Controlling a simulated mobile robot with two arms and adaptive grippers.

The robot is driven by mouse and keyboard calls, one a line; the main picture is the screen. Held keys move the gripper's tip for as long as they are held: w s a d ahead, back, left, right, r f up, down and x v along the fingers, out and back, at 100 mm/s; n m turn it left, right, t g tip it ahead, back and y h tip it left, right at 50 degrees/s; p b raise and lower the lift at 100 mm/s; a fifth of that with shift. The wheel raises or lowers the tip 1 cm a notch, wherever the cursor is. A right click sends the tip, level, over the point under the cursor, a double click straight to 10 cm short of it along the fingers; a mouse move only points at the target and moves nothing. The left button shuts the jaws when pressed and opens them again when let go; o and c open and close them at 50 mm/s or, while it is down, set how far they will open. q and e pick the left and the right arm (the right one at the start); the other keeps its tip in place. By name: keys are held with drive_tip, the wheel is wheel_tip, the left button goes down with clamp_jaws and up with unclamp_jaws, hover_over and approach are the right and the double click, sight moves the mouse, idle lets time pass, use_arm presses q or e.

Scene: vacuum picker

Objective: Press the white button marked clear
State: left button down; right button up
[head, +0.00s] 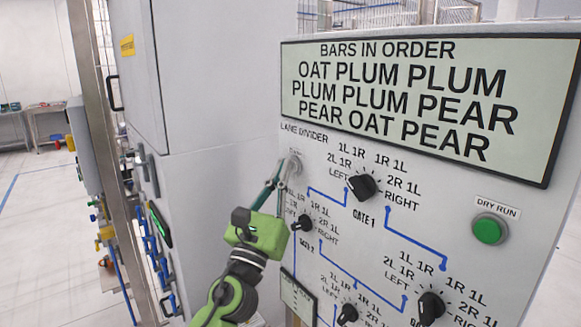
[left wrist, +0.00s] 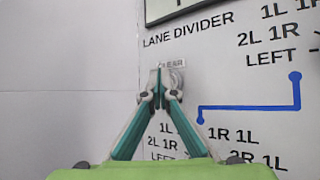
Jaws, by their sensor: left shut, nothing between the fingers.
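The white button (left wrist: 177,77) sits under a small label reading CLEAR (left wrist: 172,64) on the white panel, below the words LANE DIVIDER. In the left wrist view my fingertips partly cover it. In the head view the button (head: 295,161) shows as a pale round shape near the panel's left edge. My left gripper (head: 283,170) is shut and empty, with its fingertips right at the button. In the left wrist view the closed fingertips (left wrist: 162,92) overlap the button's left side. I cannot tell whether they touch it. My right gripper is not in view.
A display (head: 420,95) listing bars in order fills the panel's top. Black knobs, including the Gate 1 knob (head: 362,187) and one just below my fingers (head: 304,223), stand out from the panel. A green DRY RUN button (head: 488,230) is at right. A grey cabinet (head: 215,70) stands left.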

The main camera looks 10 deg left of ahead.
use_arm(q)
drive_tip(key=shift+s+a, duration=0.1)
idle(0.3)
drive_tip(key=shift+s+a+p, duration=0.3)
drive_tip(key=shift+s+a, duration=0.15)
drive_tip(key=s+a+p, duration=0.1)
drive_tip(key=s+a, duration=0.2)
drive_tip(key=shift+s+a, duration=0.25)
idle(0.4)
idle(0.4)
